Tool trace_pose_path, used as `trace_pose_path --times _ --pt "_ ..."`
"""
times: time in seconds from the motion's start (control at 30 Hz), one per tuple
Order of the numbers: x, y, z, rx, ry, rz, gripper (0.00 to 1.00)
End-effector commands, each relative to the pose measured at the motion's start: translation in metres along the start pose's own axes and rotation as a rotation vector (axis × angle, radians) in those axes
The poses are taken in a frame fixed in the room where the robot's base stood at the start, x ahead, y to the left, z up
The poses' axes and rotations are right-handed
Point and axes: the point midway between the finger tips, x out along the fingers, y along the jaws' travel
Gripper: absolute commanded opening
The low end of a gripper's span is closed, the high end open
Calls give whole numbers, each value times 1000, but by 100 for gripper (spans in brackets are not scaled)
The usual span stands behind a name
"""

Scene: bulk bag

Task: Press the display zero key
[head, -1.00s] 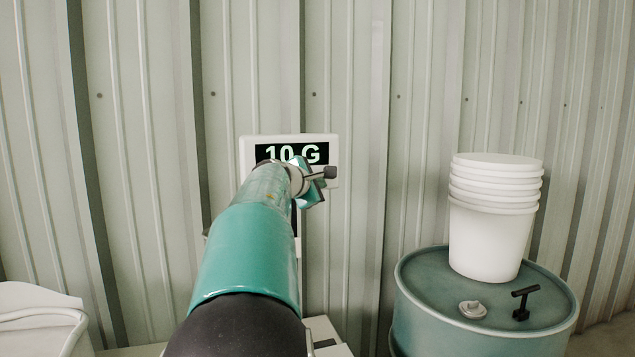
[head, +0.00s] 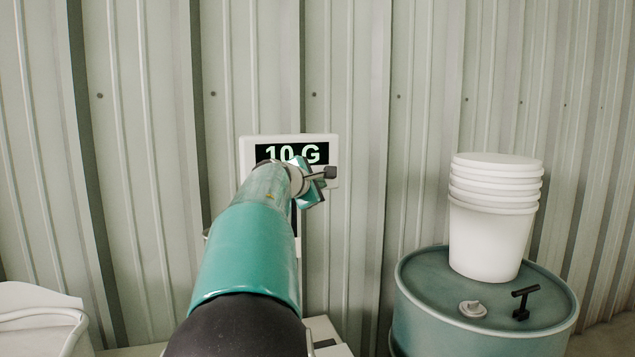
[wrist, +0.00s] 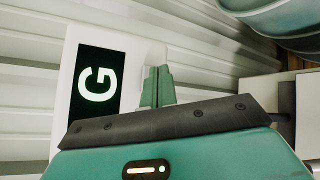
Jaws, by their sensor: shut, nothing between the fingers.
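The display (head: 290,140) is a white box with a black screen on a post in front of the ribbed wall. Its screen reads "10 G" in pale green, partly covered by my arm. In the wrist view the display (wrist: 72,55) stands turned sideways, with a "G" on its dark screen. My gripper (wrist: 157,85) is shut and empty, its green fingers over the display's white edge beside the screen. In the head view my gripper (head: 318,180) is at the display's lower right. I cannot tell whether the fingertips touch it. The zero key is not visible, hidden behind my fingers or arm.
A teal drum (head: 410,275) stands at the right. On it are a stack of white buckets (head: 492,220), a small pale cap (head: 472,309) and a black T-handled tool (head: 522,302). A white container (head: 40,310) is at the lower left. Ribbed metal wall (head: 420,80) closes the back.

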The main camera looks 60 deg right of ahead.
Motion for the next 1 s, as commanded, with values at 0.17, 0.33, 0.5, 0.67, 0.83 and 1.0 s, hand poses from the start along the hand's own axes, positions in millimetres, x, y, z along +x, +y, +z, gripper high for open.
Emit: trace_pose_path --times 0.17,0.33,0.5,0.67,0.83,1.0 --pt "0 0 0 0 0 0 0" --pt "0 0 0 0 0 0 0" --pt "0 0 0 0 0 0 0" --pt "1 0 -1 0 0 0 0" --pt "5 3 -4 -1 0 0 0" --pt "6 4 -4 0 0 0 0"
